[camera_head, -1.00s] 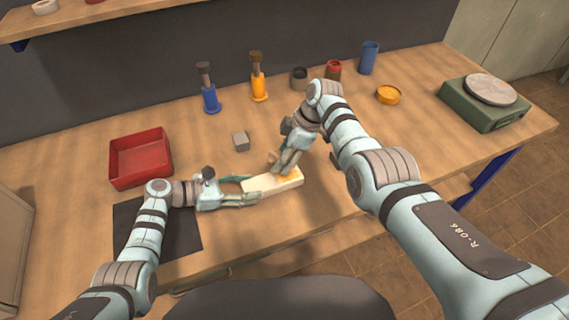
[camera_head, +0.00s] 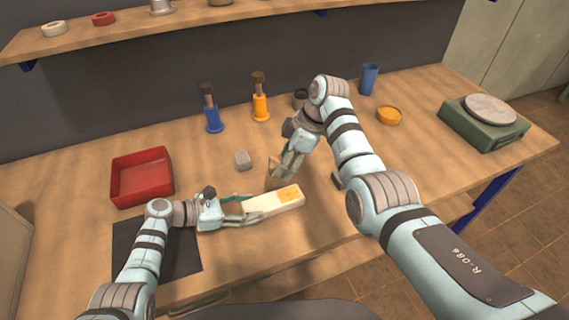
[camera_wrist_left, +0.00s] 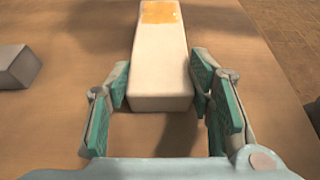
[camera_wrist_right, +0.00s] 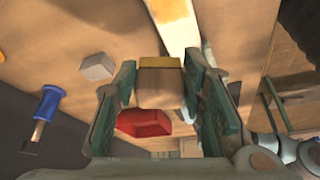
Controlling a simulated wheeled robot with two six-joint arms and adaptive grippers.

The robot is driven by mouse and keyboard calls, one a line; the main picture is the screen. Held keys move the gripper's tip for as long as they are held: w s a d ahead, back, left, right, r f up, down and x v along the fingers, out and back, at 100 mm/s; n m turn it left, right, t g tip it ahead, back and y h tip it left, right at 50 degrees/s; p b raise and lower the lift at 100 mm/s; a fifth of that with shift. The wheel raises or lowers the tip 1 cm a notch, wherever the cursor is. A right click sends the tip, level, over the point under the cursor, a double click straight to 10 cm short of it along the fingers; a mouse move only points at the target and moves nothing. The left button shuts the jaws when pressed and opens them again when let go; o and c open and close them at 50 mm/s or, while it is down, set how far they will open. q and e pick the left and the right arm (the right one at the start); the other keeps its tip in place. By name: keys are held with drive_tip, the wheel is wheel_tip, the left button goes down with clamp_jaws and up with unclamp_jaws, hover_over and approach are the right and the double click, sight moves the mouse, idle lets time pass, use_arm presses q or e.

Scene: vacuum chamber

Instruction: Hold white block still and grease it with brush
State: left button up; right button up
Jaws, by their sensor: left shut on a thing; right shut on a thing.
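The white block (camera_head: 262,205) lies on the table, with a yellow-orange grease patch (camera_head: 289,193) on top at its far-right end. The block (camera_wrist_left: 160,70) and patch (camera_wrist_left: 160,12) also show in the left wrist view. My left gripper (camera_head: 240,211) is shut on the block's near-left end, one finger on each side. My right gripper (camera_head: 281,170) is above and behind the block, apart from it. In the right wrist view it is shut on the brush (camera_wrist_right: 160,88), a wooden piece with a yellow band.
A small grey block (camera_head: 242,159) lies behind the white block. A red tray (camera_head: 142,202) and dark mat (camera_head: 186,258) are at the left. Blue (camera_head: 213,121) and orange (camera_head: 261,107) holders stand behind. An orange dish (camera_head: 389,115) and green scale (camera_head: 484,125) are at the right.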

use_arm(q)
drive_tip(key=o, duration=1.5)
drive_tip(key=shift+a, duration=0.1)
drive_tip(key=v, duration=1.2)
drive_tip(key=shift+f, duration=0.1)
